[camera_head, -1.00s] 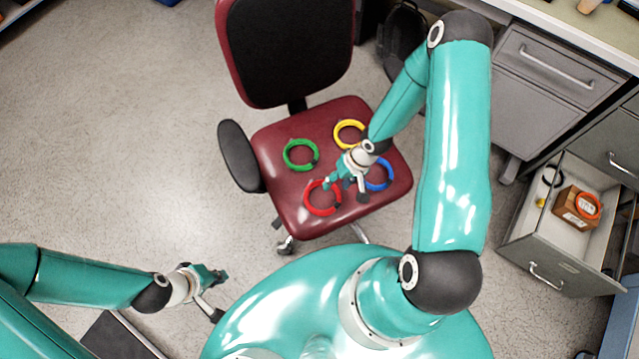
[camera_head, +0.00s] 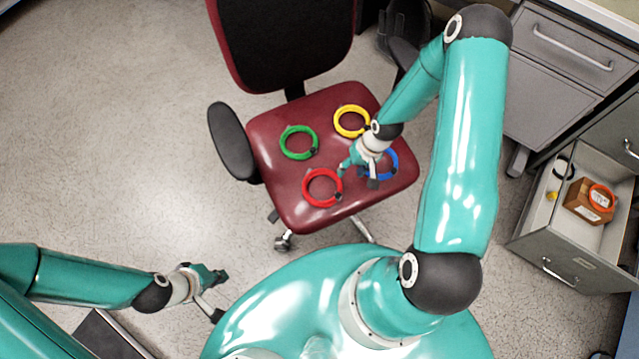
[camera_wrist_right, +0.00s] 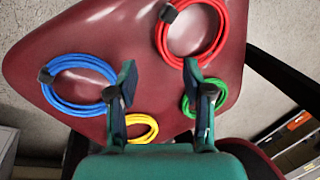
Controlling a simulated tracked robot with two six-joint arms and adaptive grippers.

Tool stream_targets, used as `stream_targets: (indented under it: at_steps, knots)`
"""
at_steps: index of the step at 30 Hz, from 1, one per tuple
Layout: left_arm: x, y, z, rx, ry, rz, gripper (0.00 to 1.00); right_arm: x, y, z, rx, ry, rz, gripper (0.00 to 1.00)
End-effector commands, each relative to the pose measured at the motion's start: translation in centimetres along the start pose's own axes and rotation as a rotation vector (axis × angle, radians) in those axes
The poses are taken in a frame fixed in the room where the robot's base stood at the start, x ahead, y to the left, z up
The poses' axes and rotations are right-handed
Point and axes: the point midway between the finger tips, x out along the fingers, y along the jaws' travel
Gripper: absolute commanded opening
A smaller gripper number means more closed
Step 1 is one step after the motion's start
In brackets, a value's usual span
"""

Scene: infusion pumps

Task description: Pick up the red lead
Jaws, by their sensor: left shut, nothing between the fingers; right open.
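The red lead (camera_head: 307,193) is a coiled ring lying on the front of the maroon chair seat (camera_head: 290,215). It also shows in the right wrist view (camera_wrist_right: 166,45), with a dark clip on its coil, beyond my open fingers. My right gripper (camera_head: 357,172) is over the seat, just right of the red lead and beside the blue lead (camera_head: 394,166). In the right wrist view my right gripper (camera_wrist_right: 158,75) is open with nothing between its fingertips. My left gripper (camera_head: 222,292) is shut and empty, low on the left, away from the chair.
A green lead (camera_head: 285,139) and a yellow lead (camera_head: 340,121) lie further back on the seat. The chair's armrest (camera_head: 232,142) stands at the left. An open drawer (camera_head: 540,240) at the right holds a brown box (camera_head: 580,207) with an orange lead (camera_head: 601,197).

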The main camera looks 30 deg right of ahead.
Motion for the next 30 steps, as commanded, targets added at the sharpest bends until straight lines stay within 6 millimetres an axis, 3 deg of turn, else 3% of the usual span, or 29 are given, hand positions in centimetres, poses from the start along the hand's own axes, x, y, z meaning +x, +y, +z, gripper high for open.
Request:
stream_targets:
  at_steps: [1, 6, 14, 24, 30]
  knots:
    - [1.5, -0.6, 0.0, 0.000, 0.000, 0.000, 0.00, 1.4, 0.2, 0.0, -0.001, 0.000, -0.001, 0.51]
    - [3.3, -1.2, 0.0, 0.000, 0.000, 0.000, 0.00, 3.0, 0.0, 0.0, -0.001, 0.001, -0.002, 0.51]
    - [4.1, -1.5, 0.0, 0.000, 0.000, 0.000, 0.00, 3.6, -0.1, 0.0, 0.000, 0.001, -0.003, 0.51]
    - [7.7, -2.8, 0.0, 0.000, 0.000, 0.000, 0.00, 7.8, 0.1, -0.4, -0.003, 0.003, -0.003, 0.51]
    - [8.8, -3.2, -0.1, 0.000, 0.000, 0.000, 0.00, 8.7, 0.0, -0.4, -0.001, 0.003, -0.004, 0.51]
